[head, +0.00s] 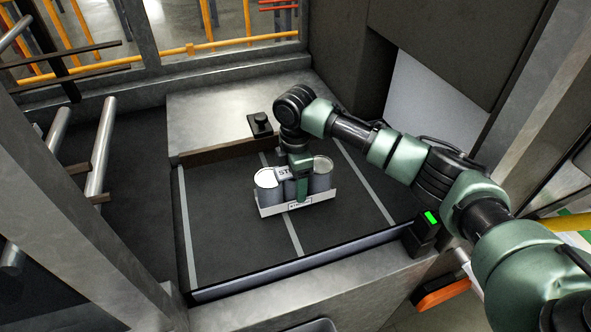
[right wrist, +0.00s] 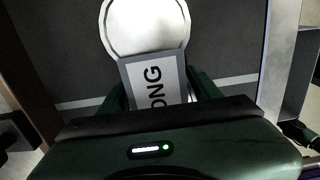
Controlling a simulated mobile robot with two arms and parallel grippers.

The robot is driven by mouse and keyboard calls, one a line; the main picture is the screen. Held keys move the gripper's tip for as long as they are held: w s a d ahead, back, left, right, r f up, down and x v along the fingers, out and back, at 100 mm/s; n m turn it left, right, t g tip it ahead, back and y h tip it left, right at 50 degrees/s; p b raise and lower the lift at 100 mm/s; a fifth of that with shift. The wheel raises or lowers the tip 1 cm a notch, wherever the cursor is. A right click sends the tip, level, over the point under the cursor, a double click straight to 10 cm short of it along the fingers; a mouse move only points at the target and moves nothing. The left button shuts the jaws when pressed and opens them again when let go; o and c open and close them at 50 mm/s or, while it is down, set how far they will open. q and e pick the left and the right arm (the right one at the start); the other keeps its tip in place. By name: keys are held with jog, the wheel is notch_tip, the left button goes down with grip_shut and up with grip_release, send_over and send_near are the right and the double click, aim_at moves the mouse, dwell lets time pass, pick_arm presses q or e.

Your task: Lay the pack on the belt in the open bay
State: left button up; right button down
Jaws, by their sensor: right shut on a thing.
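The pack (head: 298,203) is a low white tray with several grey cans standing in it. It is upright on or just above the dark belt (head: 228,240) with pale stripes; I cannot tell if it touches. My right gripper (head: 303,186) comes down from above and is shut on the pack's middle, by a part with a printed label. In the right wrist view, a round can top (right wrist: 145,25) and the label (right wrist: 158,85) show between the green fingers (right wrist: 160,98). My left gripper is not in view.
A metal ledge (head: 215,110) with a small black device (head: 260,124) stands behind the belt. A metal edge (head: 330,290) runs along the front. Rollers (head: 102,146) lie at the left beyond a frame post. The belt left of the pack is clear.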

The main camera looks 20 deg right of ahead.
jog(key=shift+w+f, duration=0.1)
jog(key=shift+f, duration=0.1)
jog(key=shift+c, duration=1.6)
grip_release()
jog(key=shift+f, duration=0.2)
jog(key=shift+r, duration=0.1)
notch_tip(320, 180, up, 12)
jog(key=b, duration=0.3)
jog(key=shift+r, duration=0.1)
